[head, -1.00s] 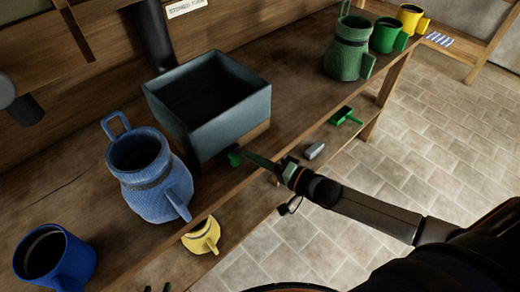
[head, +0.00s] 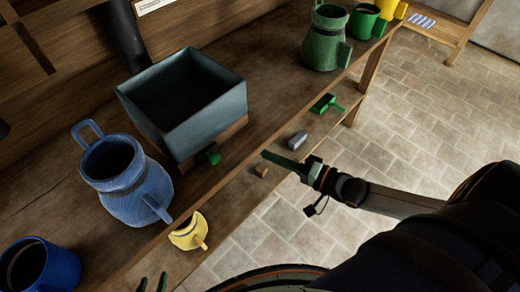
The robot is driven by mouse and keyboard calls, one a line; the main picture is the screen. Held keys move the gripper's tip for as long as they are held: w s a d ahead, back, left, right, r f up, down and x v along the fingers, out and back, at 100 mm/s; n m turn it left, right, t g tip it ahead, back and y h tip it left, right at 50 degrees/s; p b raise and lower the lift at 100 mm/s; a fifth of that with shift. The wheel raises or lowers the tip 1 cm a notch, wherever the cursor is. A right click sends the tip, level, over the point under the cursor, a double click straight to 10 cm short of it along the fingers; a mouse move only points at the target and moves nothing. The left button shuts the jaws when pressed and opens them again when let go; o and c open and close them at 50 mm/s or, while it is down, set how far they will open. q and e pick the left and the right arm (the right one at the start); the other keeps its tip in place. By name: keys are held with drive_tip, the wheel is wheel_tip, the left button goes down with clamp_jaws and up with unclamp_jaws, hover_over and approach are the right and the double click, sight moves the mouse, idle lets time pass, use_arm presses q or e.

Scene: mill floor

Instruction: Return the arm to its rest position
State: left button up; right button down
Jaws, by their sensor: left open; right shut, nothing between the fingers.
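My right arm reaches in from the lower right. Its gripper (head: 272,157) is shut and empty, with its dark green fingers over the front edge of the bench. It is to the right of the green knob (head: 214,158) on the front of the grey open box (head: 195,128), with a gap between them. Only the fingertips of my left gripper (head: 152,285) show at the bottom edge; they are apart, with nothing visible between them.
The wooden bench (head: 262,98) holds a blue jug (head: 128,190), blue mug (head: 50,268), green jug (head: 322,45) and green mug (head: 362,22). A yellow scoop (head: 188,232), grey block (head: 297,141) and green scoop (head: 324,103) lie lower, along the front. Tiled floor (head: 430,110) is open at right.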

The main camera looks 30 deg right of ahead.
drive_tip(key=shift+s+d, duration=0.2)
drive_tip(key=shift+s, duration=0.1)
drive_tip(key=s+a+f+n+g+h+p, duration=0.1)
drive_tip(key=s+a+f+n+g+h, duration=0.1)
drive_tip(key=s+f+n, duration=0.3)
drive_tip(key=s+a+f+n+g+h+p, duration=0.1)
drive_tip(key=s+a+f+n+g+h, duration=0.2)
drive_tip(key=s+f+n+h, duration=0.2)
wheel_tip(320, 180, down, 2)
drive_tip(key=shift+a+f, duration=0.2)
drive_tip(key=shift+a, duration=0.15)
